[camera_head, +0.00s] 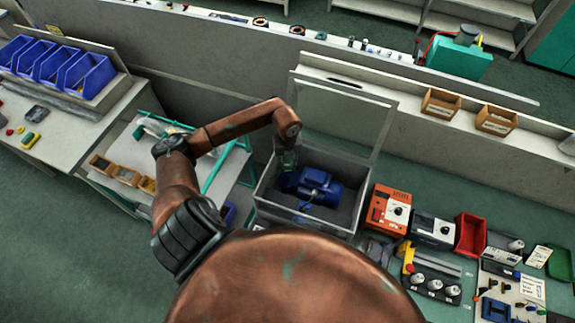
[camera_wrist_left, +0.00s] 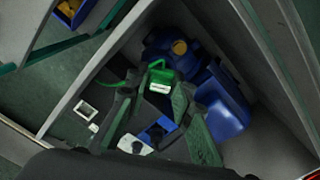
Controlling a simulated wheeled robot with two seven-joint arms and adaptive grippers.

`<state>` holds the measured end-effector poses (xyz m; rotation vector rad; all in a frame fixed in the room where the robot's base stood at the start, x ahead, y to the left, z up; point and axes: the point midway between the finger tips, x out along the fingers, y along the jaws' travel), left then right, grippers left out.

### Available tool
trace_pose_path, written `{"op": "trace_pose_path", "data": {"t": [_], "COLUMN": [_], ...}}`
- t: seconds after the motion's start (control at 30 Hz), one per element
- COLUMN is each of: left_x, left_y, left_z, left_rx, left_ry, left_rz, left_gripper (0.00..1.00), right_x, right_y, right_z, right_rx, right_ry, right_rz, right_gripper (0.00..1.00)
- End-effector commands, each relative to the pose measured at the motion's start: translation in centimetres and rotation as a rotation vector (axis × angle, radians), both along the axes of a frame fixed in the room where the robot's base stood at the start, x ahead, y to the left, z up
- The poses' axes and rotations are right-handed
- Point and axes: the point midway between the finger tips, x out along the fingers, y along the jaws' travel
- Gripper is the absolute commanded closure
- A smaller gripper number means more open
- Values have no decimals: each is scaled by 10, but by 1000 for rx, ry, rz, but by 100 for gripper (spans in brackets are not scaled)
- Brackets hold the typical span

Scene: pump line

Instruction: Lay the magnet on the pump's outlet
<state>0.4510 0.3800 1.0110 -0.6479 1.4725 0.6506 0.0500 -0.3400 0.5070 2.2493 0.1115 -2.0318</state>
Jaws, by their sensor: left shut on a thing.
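The blue pump (camera_head: 318,186) lies inside an open box, and the left wrist view shows its blue body (camera_wrist_left: 225,105). A round brass-coloured opening (camera_wrist_left: 180,47) on it looks like the outlet. My left gripper (camera_head: 287,160) is inside the box at the pump's left end. In the left wrist view its worn green fingers (camera_wrist_left: 157,92) close around a small green piece with a pale lower edge, which I take to be the magnet (camera_wrist_left: 160,75). The piece appears just short of the brass opening in the picture; I cannot tell whether it touches the pump. My right gripper is not in view.
The grey box (camera_head: 263,207) has walls close around my gripper and a raised lid (camera_head: 345,115) behind. An orange device (camera_head: 388,210) and a red bin (camera_head: 470,235) stand to its right. A blue and white item (camera_wrist_left: 158,130) shows between the fingers.

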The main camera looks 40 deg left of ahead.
Motion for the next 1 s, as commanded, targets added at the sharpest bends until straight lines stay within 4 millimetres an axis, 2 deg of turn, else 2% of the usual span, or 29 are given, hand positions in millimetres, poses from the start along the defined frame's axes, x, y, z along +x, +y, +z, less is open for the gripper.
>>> {"op": "trace_pose_path", "data": {"t": [1.0], "left_x": [1], "left_y": [0], "left_z": [-6], "left_rx": [-1], "left_ry": [-1], "left_rz": [0], "left_gripper": [100], "right_x": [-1], "right_y": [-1], "right_z": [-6], "right_rx": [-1], "right_ry": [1], "right_rz": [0], "right_gripper": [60]}}
